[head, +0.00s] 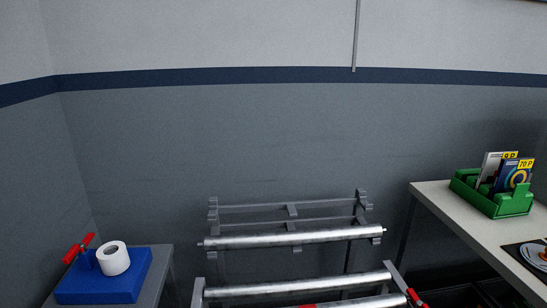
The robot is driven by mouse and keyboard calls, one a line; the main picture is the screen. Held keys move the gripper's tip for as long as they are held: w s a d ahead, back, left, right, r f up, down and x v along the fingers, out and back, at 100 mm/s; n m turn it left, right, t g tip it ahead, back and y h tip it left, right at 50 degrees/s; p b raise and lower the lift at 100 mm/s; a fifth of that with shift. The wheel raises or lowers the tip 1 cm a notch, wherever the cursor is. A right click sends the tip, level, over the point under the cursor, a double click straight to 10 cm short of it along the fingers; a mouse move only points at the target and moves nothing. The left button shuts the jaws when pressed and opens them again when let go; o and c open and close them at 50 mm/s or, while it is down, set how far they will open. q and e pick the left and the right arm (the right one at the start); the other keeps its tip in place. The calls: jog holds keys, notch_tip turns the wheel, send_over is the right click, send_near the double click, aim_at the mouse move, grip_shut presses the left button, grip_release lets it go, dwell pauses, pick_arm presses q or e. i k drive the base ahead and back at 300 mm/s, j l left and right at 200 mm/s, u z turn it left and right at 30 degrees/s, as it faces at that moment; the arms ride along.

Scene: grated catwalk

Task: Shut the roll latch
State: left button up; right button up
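Neither of my grippers is in view. A grey rack with metal rollers (290,238) stands at the bottom centre. A red part (416,298) sits at the right end of its lower front section, cut near the bottom edge. A small red piece also shows at the bottom middle of the rack. At the left, a blue base (125,286) carries a white roll (114,258) and a red lever (79,248) that slants up to the right. I cannot tell for certain which red part is the roll latch, or whether it is open or shut.
The blue base sits on a grey table (160,275) at the lower left. A white table (455,214) at the right holds a green tray (512,205) with upright packets and a dark mat (519,250) with a round item. Walls close off the back and left.

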aim_at(80, 247)
jog(key=u, duration=1.3)
